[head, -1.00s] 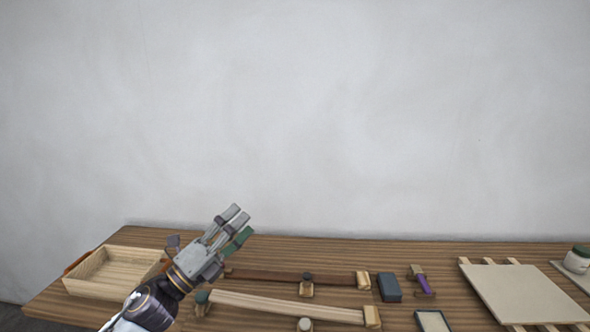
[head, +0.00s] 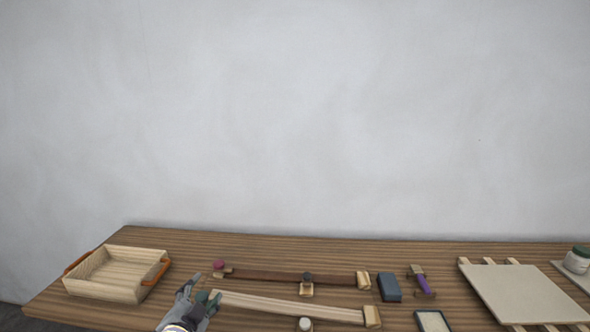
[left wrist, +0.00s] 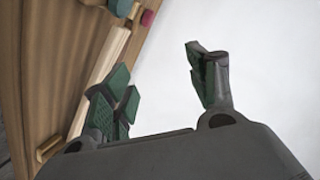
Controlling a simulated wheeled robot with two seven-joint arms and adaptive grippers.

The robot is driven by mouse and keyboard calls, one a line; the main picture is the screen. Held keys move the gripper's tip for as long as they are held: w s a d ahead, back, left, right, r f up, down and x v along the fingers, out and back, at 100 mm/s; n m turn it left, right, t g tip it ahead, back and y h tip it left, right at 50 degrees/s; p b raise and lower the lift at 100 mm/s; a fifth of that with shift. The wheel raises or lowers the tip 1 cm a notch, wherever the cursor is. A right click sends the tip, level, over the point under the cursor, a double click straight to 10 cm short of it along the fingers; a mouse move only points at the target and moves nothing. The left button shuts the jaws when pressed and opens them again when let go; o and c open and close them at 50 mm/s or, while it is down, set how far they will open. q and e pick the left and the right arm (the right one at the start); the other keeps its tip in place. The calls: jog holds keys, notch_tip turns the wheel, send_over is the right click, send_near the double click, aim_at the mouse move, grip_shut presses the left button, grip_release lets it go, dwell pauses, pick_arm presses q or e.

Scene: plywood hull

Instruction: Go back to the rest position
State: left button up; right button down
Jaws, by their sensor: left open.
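My left gripper (head: 200,298) is low in the head view, at the front left of the wooden table (head: 190,243), near the left end of the pale wooden strip (head: 285,306). In the left wrist view its green-padded fingers (left wrist: 158,92) stand apart with nothing between them. The pale strip (left wrist: 100,75) also shows there, beside the fingers. From the head view I cannot tell whether the gripper touches the strip. My right gripper is not in view.
A wooden tray (head: 118,274) with orange handles stands at the left. A dark strip (head: 265,276), a blue-grey block (head: 389,287), a purple-handled tool (head: 423,284), a small framed tray (head: 432,321) and a pale board (head: 522,293) lie rightward. A jar (head: 577,260) stands far right.

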pick_arm(q)
jog(key=s+d+f+n+g, duration=0.1)
jog(key=s+f+n+g, duration=0.4)
jog(key=s+f, duration=0.5)
jog(key=s+d+f+n+g, duration=0.1)
jog(key=s+f+n+g, duration=0.1)
jog(key=s+f+g, duration=0.75)
jog(key=s+f+t+p, duration=0.15)
jog(key=f+p, duration=0.25)
jog(key=f, duration=0.8)
jog(key=s+f+p, duration=0.3)
jog(key=f, duration=0.9)
jog(key=s+a+f+p, duration=0.1)
jog(key=s+f+p, duration=0.1)
jog(key=s+f, duration=0.2)
jog(key=s+a+f+p, duration=0.2)
jog(key=s+f, duration=0.2)
jog(key=s, duration=0.7)
jog(key=s+a+f+g+p, duration=0.1)
jog(key=s+f+p, duration=0.1)
jog(key=s+f, duration=0.3)
jog(key=shift+s+a+h+p, duration=0.2)
jog(key=shift+s+h+p, duration=0.1)
jog(key=shift+s, duration=1)
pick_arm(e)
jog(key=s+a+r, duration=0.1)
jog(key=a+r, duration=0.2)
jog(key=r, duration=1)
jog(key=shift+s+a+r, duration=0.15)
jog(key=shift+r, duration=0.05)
